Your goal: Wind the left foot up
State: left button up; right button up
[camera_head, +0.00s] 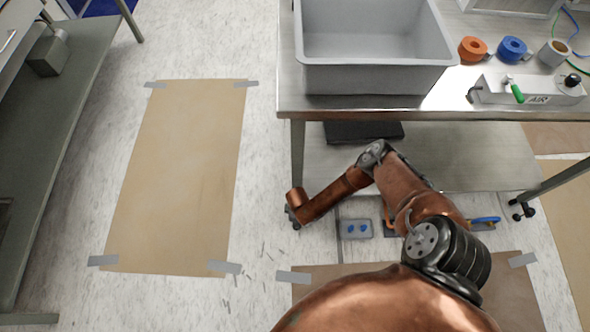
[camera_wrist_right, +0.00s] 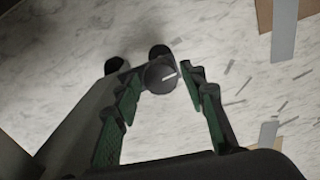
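The steel workbench (camera_head: 375,103) stands at the right, and its front left leg (camera_head: 297,150) runs down to the floor. In the right wrist view, the left foot shows as a round dark disc (camera_wrist_right: 162,75) with a white line on it. My right gripper (camera_wrist_right: 160,80) has its green-padded fingers spread on either side of the disc, with small gaps at the tips. In the head view this gripper (camera_head: 292,216) is low by the base of that leg, mostly hidden by its own wrist. My left gripper is not in view.
A grey bin (camera_head: 375,78) stands on the bench beside orange tape (camera_head: 473,48), blue tape (camera_head: 513,49) and an AIR panel (camera_head: 530,92). Dark caster-like wheels (camera_wrist_right: 116,65) sit near the foot. A taped brown sheet (camera_head: 178,180) covers floor at left.

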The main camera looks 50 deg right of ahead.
jog(key=shift+c, duration=0.3)
jog(key=c, duration=0.8)
jog(key=shift+s+n, duration=0.15)
jog(key=shift+n, duration=1.35)
jog(key=o, duration=0.9)
jog(key=shift+c, duration=0.2)
jog(key=shift+r, duration=3.7)
